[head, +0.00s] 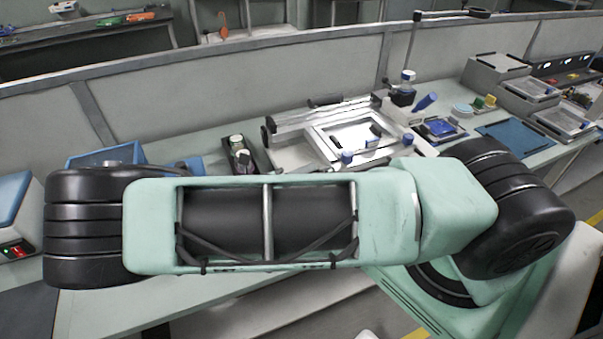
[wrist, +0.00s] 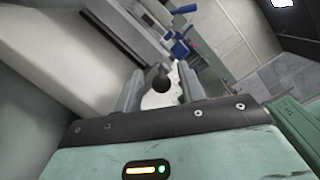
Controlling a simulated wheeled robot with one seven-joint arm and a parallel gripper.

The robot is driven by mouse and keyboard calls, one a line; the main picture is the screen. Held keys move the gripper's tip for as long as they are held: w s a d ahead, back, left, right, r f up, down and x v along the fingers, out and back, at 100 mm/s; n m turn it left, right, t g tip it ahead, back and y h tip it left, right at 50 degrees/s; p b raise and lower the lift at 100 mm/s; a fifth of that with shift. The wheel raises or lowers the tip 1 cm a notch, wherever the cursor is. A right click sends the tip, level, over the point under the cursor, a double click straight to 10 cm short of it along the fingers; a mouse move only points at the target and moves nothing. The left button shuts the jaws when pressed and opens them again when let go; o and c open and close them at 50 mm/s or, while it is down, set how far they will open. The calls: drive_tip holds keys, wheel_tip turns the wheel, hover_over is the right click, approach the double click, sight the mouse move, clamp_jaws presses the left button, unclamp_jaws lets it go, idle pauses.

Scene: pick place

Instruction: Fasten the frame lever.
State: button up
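A metal fixture with a pale rectangular frame (head: 328,128) lies on the bench in the head view, with small blue knobs around it. My gripper (wrist: 160,70) shows in the wrist view with its two fingers apart. A round black knob (wrist: 160,78) appears between the fingers, with a gap on each side; it looks like a lever's end, but I cannot tell whether it touches a finger. The lever's shaft is not clear. In the head view my own arm crosses the foreground and my gripper cannot be made out.
A dark tray with jars (head: 240,155) stands left of the fixture. A small blue-topped bottle (head: 405,88), a blue mat (head: 515,137) and stacked grey boxes (head: 495,75) are to the right. A low partition (head: 240,85) runs behind the bench.

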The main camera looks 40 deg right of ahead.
drive_tip(key=w+a+b, duration=0.1)
drive_tip(key=a+b, duration=0.3)
drive_tip(key=a, duration=1.3)
drive_tip(key=shift+w+a, duration=0.15)
drive_tip(key=shift+w, duration=0.15)
